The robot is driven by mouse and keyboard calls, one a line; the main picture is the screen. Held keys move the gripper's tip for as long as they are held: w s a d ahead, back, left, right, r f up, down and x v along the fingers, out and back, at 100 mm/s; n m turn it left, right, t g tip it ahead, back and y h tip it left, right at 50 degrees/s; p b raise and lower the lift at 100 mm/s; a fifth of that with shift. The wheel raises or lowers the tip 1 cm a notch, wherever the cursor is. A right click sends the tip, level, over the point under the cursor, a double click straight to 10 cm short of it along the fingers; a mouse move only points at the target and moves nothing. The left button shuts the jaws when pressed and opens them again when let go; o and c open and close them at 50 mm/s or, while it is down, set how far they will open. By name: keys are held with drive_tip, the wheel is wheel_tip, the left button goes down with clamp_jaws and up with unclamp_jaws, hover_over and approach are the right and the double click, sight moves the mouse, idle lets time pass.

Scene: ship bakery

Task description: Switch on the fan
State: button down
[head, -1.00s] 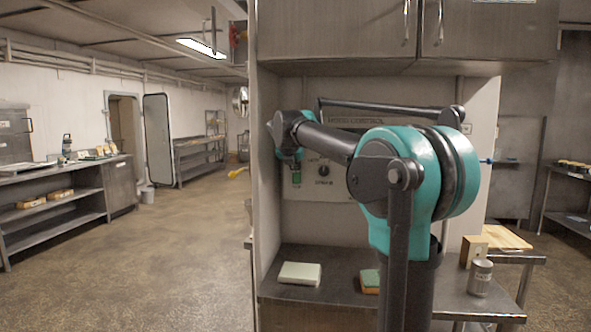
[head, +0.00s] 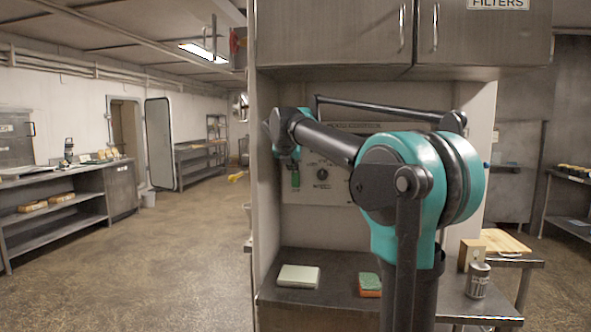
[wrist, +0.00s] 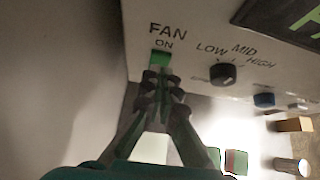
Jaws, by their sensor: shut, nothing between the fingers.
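The fan control is a small green button or switch (wrist: 160,57) under the words "FAN" and "ON" on a pale panel (wrist: 192,28), seen in the wrist view. My gripper (wrist: 161,80) is shut and empty, its dark fingertips just below the green control. I cannot tell whether they touch it. A black knob (wrist: 222,75) marked LOW, MID, HIGH sits to its right. In the head view the panel (head: 335,190) is on the wall behind my arm, which covers part of it, and the black knob (head: 322,174) shows there too.
Below the panel a steel counter (head: 325,265) holds a pale block (head: 298,276) and a green-and-orange sponge (head: 369,285). A can (head: 478,280) and wooden block (head: 471,254) stand at right. Cabinets (head: 335,35) hang above. Open floor (head: 190,260) lies left.

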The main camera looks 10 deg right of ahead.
drive_tip(key=w+r+v, duration=0.1)
drive_tip(key=v, duration=1)
drive_tip(key=shift+d+r, duration=0.2)
drive_tip(key=shift+r, duration=0.05)
drive_tip(key=s+d+f+m+g, duration=0.15)
drive_tip(key=s+f+m, duration=0.3)
drive_tip(key=f, duration=0.55)
drive_tip(key=s+d+f+m+g, duration=0.1)
drive_tip(key=s+d+f+m, duration=0.2)
drive_tip(key=f+m, duration=0.45)
drive_tip(key=s+d+f+m+g, duration=0.1)
drive_tip(key=s+d+f+m, duration=0.2)
drive_tip(key=f, duration=0.9)
drive_tip(key=s+f+m+g+y, duration=0.2)
drive_tip(key=s+f+m+y, duration=0.1)
drive_tip(key=s+f+m, duration=1.4)
drive_tip(key=s+f, duration=0.7)
drive_tip(key=shift+s+f, duration=0.2)
drive_tip(key=shift+f, duration=0.1)
drive_tip(key=shift+d, duration=0.1)
